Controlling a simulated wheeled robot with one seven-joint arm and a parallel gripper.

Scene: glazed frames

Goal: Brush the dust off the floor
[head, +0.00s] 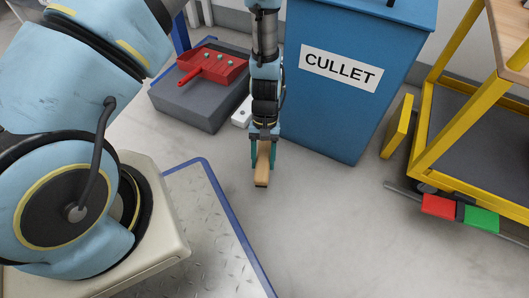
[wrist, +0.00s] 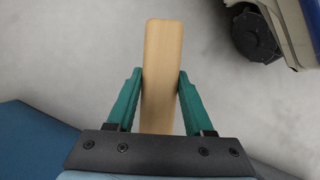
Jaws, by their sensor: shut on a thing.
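My gripper (head: 262,158) points down over the floor in front of the blue bin, with its green fingers shut on a wooden brush (head: 261,180). In the wrist view the brush (wrist: 163,45) shows as a plain pale wooden bar between the fingers (wrist: 160,85); its bristles are hidden. I cannot tell whether it touches the floor. The grey floor (head: 330,220) has faint mottling, and no clear dust pile shows. A red dustpan (head: 214,68) lies on a grey block at the back, with several small pale lumps in it.
The blue bin marked CULLET (head: 340,110) stands just behind right of my gripper. A yellow-framed cart (head: 430,130) is at the right, with a red and green item (head: 460,212) by its base. A blue-edged metal plate (head: 205,235) lies at front left. Floor at front centre is clear.

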